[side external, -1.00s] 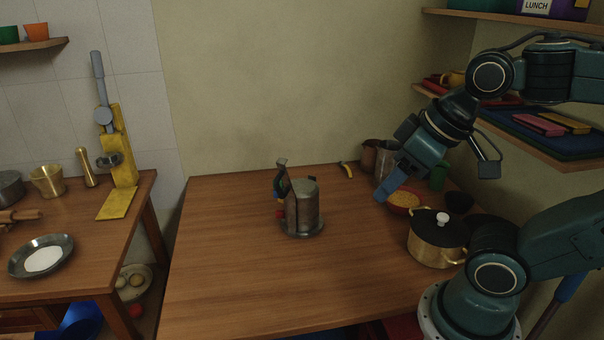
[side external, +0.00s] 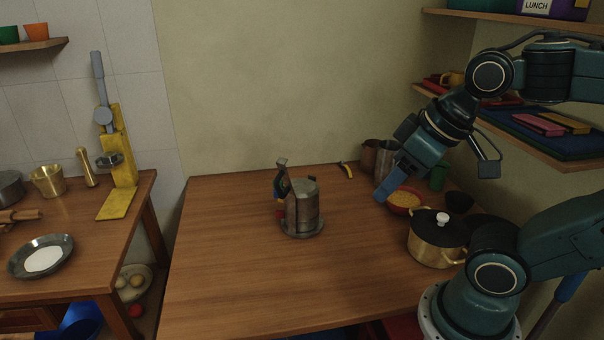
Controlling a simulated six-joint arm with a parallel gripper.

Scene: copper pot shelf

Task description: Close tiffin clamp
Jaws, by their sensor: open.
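The tiffin (side external: 306,208) is a grey metal cylinder standing upright on a round metal base (side external: 303,235) near the middle of the wooden table. Its clamp lever (side external: 281,178) sticks up at the left side and leans outward, its top end above the lid. Small red and blue parts show low at that side, too small to make out. My gripper (side external: 431,180) is open and empty, high to the right of the tiffin and well apart from it. Its wide-spread fingers point down, near the bowl and pot.
A brass pot with a black lid (side external: 437,238), a red bowl of yellow food (side external: 404,201) and metal cups (side external: 377,157) stand on the table's right side. A wall shelf (side external: 545,148) is behind my arm. The table's front and left are clear.

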